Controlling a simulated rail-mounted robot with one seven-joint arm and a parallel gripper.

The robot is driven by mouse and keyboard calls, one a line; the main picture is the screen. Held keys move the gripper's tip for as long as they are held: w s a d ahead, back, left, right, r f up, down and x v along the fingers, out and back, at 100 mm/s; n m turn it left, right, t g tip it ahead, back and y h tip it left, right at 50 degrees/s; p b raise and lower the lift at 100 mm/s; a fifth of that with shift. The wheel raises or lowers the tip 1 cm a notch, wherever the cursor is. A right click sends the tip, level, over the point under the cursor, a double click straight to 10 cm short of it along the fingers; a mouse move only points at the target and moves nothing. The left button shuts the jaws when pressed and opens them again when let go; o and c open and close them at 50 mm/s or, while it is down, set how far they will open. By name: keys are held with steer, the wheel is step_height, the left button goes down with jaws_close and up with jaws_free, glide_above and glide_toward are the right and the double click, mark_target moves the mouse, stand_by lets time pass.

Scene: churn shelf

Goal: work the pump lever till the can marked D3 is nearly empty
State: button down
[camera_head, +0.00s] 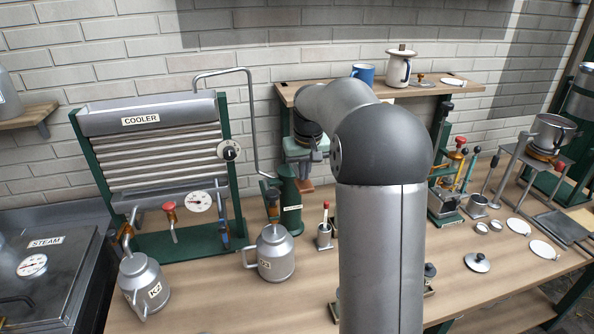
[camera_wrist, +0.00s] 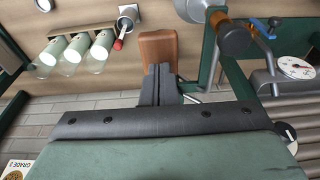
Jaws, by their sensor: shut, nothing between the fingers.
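A grey metal can (camera_head: 276,254) stands on the bench in front of the cooler; its small label seems to start with D, but I cannot read it surely. Behind it is the green pump (camera_head: 288,205), with a bent pipe rising to the cooler. A brown wooden grip (camera_wrist: 158,46), apparently the pump lever's, lies just beyond my fingertips in the wrist view; it is partly visible in the head view (camera_head: 305,187). My gripper (camera_wrist: 158,68) is shut and empty. Its fingertips overlap the grip's near edge in the picture; I cannot tell whether they touch. My arm hides part of the bench.
The cooler (camera_head: 150,150) stands at the left, with a second can (camera_head: 143,284) in front. A small red-handled holder (camera_head: 324,234) is right of the pump. Glass tubes (camera_wrist: 78,48) stand near the grip. Lids and fittings crowd the right side.

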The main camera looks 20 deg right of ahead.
step_height(320, 180, down, 11)
steer(key=b, duration=0.7)
step_height(320, 180, up, 12)
steer(key=p, duration=0.8)
steer(key=shift+f, duration=0.3)
step_height(320, 180, down, 11)
steer(key=b, duration=0.8)
step_height(320, 180, up, 11)
steer(key=p, duration=0.8)
steer(key=shift+p, duration=0.3)
